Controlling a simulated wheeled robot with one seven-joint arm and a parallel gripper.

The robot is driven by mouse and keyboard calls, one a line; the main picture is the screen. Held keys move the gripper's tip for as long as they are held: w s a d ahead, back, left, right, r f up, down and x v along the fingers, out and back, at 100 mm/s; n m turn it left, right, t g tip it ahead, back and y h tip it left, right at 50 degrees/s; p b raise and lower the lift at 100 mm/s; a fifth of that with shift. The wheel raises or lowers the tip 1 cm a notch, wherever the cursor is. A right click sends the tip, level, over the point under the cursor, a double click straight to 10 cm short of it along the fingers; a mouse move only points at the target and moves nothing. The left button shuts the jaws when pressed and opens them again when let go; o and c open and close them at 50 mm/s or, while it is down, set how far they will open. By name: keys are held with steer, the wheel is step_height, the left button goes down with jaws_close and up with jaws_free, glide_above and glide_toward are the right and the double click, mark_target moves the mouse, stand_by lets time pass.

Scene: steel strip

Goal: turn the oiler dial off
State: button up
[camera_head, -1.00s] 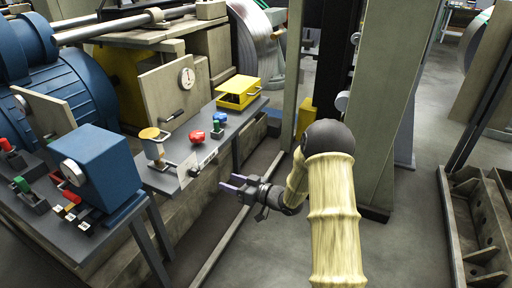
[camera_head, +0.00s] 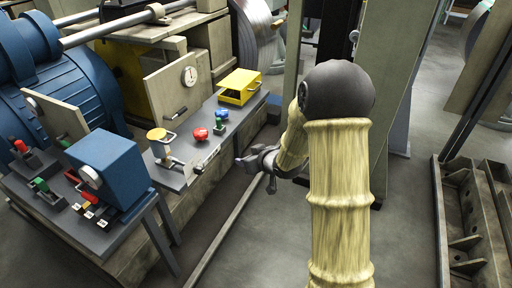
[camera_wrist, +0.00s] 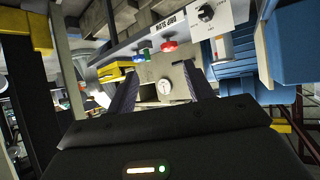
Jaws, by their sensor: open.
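The oiler dial is a black knob (camera_wrist: 206,13) on a white plate (camera_wrist: 168,27) with printed lettering, at the top of the wrist view. In the head view the white plate (camera_head: 190,164) is small at the shelf's front edge, below the amber oiler cup (camera_head: 157,135); the dial's setting is too small to read there. My gripper (camera_head: 240,161) is to the right of the plate, apart from it, in front of the shelf. In the wrist view my gripper (camera_wrist: 158,70) is open, with nothing between its fingers; the dial lies beyond and right of the fingertips.
On the shelf (camera_head: 178,180) are a red mushroom button (camera_head: 200,133), blue and green knobs (camera_head: 221,117) and a yellow box (camera_head: 240,86). A blue box (camera_head: 108,168) with switches stands at left. A steel frame (camera_head: 470,225) lies at right. Open floor is below my gripper.

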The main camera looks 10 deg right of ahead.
steer(key=shift+m+g+h, duration=0.4)
steer(key=shift+h, duration=0.4)
steer(key=v, duration=0.1)
steer(key=p+v, duration=0.1)
steer(key=v, duration=0.2)
steer(key=shift+w+d+r+p, duration=0.15)
steer(key=shift+d+r+p, duration=0.15)
steer(key=shift+p, duration=0.1)
steer(key=w+a+f+n+y+b, duration=0.1)
steer(key=a+f+n+y+b, duration=0.1)
steer(key=f+y+b, duration=0.3)
steer(key=w+a+f+n+t+y+b, duration=0.1)
steer(key=f+n+y+b, duration=0.4)
steer(key=f+b, duration=0.6)
steer(key=a+y+b, duration=0.1)
steer(key=b, duration=0.4)
steer(key=shift+w+a+f+b, duration=0.2)
steer(key=shift+w+f+b, duration=0.15)
steer(key=shift+w+b, duration=0.05)
